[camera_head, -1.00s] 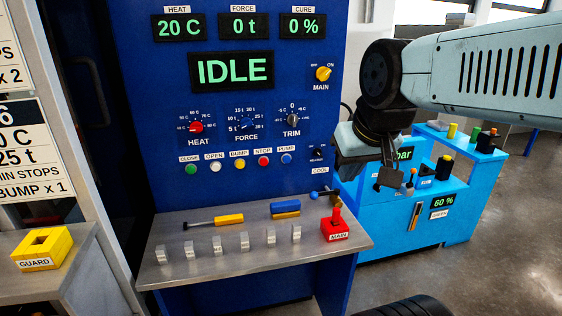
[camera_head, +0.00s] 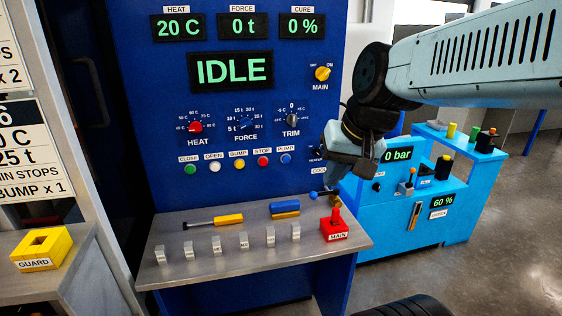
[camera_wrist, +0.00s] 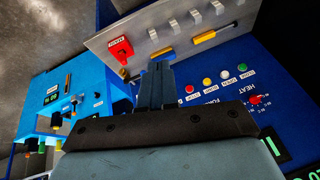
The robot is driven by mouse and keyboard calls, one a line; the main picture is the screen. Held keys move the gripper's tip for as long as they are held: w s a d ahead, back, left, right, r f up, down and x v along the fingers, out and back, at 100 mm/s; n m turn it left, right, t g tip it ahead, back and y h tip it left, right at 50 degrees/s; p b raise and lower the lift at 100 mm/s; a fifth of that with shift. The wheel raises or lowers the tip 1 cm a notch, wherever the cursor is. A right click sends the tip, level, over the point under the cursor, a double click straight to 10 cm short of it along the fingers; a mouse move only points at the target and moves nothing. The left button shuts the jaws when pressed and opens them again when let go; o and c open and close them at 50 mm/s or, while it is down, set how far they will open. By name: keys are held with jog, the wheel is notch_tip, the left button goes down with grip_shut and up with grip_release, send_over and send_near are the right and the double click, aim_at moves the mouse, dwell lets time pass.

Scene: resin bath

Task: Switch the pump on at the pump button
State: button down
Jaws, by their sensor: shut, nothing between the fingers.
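The blue pump button (camera_head: 286,158), labelled PUMP, is at the right end of the button row on the blue press panel (camera_head: 240,110). It is in plain sight in the head view, with the red stop button (camera_head: 263,161) on its left. My gripper (camera_wrist: 158,68) is shut and empty in the wrist view.
A blue ball-ended lever (camera_head: 314,195) stands below my gripper. A light-blue unit (camera_head: 380,220) reading 0 bar stands at the right. The panel reads IDLE.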

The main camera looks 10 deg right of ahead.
aim_at(286, 159)
jog(key=w+a+f+m+y, duration=0.3)
jog(key=w+m+y, duration=0.1)
jog(key=w+m, duration=0.35)
jog(key=w+a+f+m+y, duration=0.2)
jog(key=w+f+m+y, duration=0.15)
jog(key=w+m, duration=0.4)
jog(key=w+d+f+m+t+h, duration=0.2)
jog(key=w+d+f+m+t, duration=0.3)
jog(key=w+d+f+m, duration=0.3)
jog(key=w+f+m, duration=0.4)
jog(key=w+m, duration=0.2)
jog(key=shift+w, duration=0.15)
jog(key=shift+w, duration=4.35)
jog(key=shift+w, duration=0.15)
jog(key=shift+w+r, duration=0.1)
jog(key=shift+w, duration=0.2)
